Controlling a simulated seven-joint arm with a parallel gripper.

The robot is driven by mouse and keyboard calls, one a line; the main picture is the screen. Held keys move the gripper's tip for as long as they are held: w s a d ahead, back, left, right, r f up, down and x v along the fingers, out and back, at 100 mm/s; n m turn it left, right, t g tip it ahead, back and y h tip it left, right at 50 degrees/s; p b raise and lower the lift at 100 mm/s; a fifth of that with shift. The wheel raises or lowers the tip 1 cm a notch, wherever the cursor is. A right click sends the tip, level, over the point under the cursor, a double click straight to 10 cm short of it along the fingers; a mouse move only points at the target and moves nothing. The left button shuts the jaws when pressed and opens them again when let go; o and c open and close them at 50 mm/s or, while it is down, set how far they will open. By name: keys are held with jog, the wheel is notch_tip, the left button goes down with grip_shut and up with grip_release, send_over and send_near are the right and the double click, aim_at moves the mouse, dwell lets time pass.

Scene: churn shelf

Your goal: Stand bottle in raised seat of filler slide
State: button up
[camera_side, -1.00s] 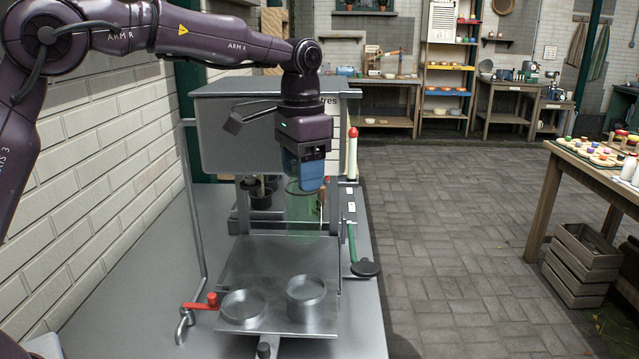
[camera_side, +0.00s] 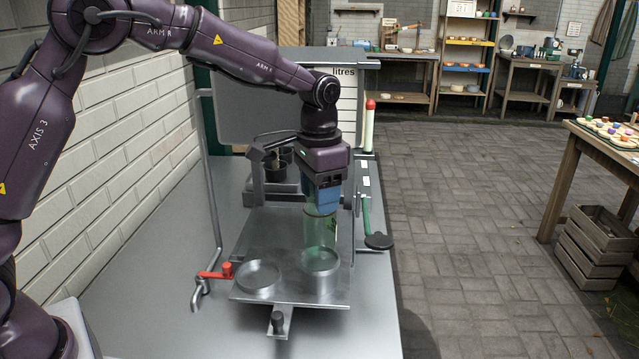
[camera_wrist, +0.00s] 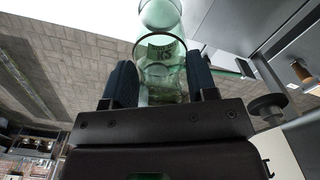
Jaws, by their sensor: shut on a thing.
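My gripper (camera_side: 321,207) is shut on a clear green bottle (camera_side: 319,232), which hangs upright below the blue fingers. The filler slide (camera_side: 262,228) is a flat metal plate carrying two round seats. The raised seat (camera_side: 321,287) is the taller cup on the right, and the low seat (camera_side: 258,276) is on the left. The bottle's lower end is at the mouth of the raised seat; I cannot tell whether it is inside or just above. In the wrist view the bottle (camera_wrist: 160,50) with dark lettering sits between both fingers (camera_wrist: 160,82).
A red-handled tap (camera_side: 215,273) stands left of the slide. A green lever with a dark pad (camera_side: 379,241) lies to its right. The grey tank (camera_side: 255,110) rises behind.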

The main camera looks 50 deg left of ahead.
dwell(0.8)
jog(key=shift+f, duration=0.6)
jog(key=shift+f, duration=0.8)
dwell(0.3)
jog(key=o, duration=1.1)
jog(key=shift+c, duration=1.1)
